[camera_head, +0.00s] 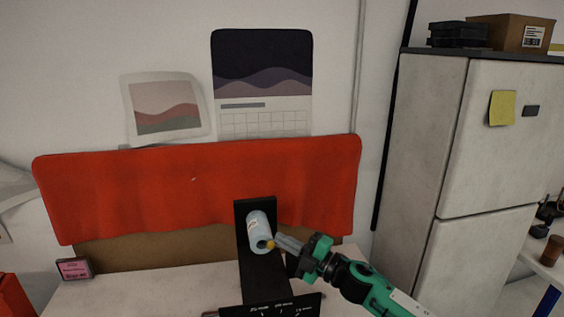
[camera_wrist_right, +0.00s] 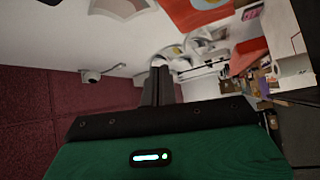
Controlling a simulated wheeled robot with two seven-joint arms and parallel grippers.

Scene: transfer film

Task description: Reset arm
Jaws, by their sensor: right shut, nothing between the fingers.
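My right gripper (camera_head: 280,241) comes in from the lower right in the head view, with a green and black arm behind it. Its fingers are together and empty. They point left at a light blue cylinder (camera_head: 256,226) held against a black upright stand (camera_head: 262,272) on the table. The fingertips overlap the cylinder's lower right edge in the picture; I cannot tell whether they touch it. In the right wrist view the dark closed fingers (camera_wrist_right: 158,86) point up with nothing between them. My left gripper is out of view.
A red cloth (camera_head: 130,195) hangs over a brown board behind the white table (camera_head: 150,293). A pink-faced small box (camera_head: 74,269) stands at the table's left. A dark panel (camera_head: 270,308) is at the front. A grey fridge (camera_head: 490,165) stands at the right.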

